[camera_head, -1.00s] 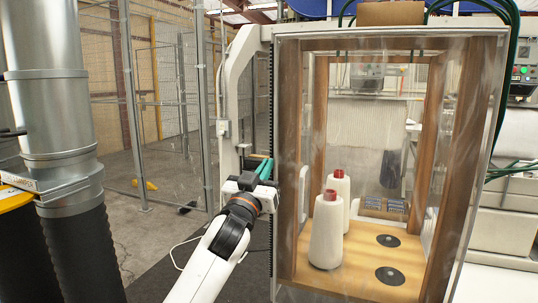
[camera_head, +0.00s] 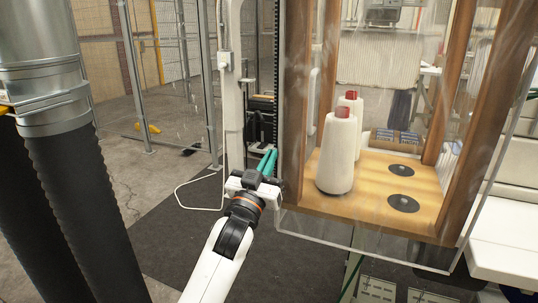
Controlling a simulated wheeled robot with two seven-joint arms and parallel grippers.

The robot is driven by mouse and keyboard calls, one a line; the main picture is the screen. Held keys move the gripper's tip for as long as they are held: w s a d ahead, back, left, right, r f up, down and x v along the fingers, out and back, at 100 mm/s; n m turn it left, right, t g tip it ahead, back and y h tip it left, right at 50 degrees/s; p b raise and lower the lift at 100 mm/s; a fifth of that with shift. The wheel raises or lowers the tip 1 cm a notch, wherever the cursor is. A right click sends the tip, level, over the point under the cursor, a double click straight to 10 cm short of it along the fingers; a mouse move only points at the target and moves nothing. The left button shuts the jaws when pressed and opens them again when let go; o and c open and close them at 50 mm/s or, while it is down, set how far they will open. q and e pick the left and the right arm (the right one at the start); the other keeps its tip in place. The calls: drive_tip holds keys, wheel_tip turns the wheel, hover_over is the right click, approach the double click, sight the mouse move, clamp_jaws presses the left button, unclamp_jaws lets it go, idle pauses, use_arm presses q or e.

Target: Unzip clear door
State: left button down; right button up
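The clear door (camera_head: 400,240) is a transparent sheet across the front of a wooden cabinet. It looks closed, with its lower edge hanging below the cabinet floor. A dark toothed strip (camera_head: 276,80), which looks like the zip, runs upright along its left side. I cannot make out a zip pull. My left gripper (camera_head: 267,160) has teal fingers pointing up, beside the lower part of this strip. The fingers lie close together, and I cannot tell whether they are shut or touch the strip. My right gripper is not in view.
Inside the cabinet, two white cones of yarn (camera_head: 337,155) with red tops stand on the wooden floor (camera_head: 370,205), next to two dark discs. A large metal and black duct (camera_head: 60,180) stands at the left. Dark matting (camera_head: 180,245) lies between it and the cabinet.

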use_arm(q)
drive_tip(key=c, duration=1.6)
unclamp_jaws()
drive_tip(key=shift+w, duration=0.1)
drive_tip(key=v, duration=1.2)
drive_tip(key=shift+p, duration=0.3)
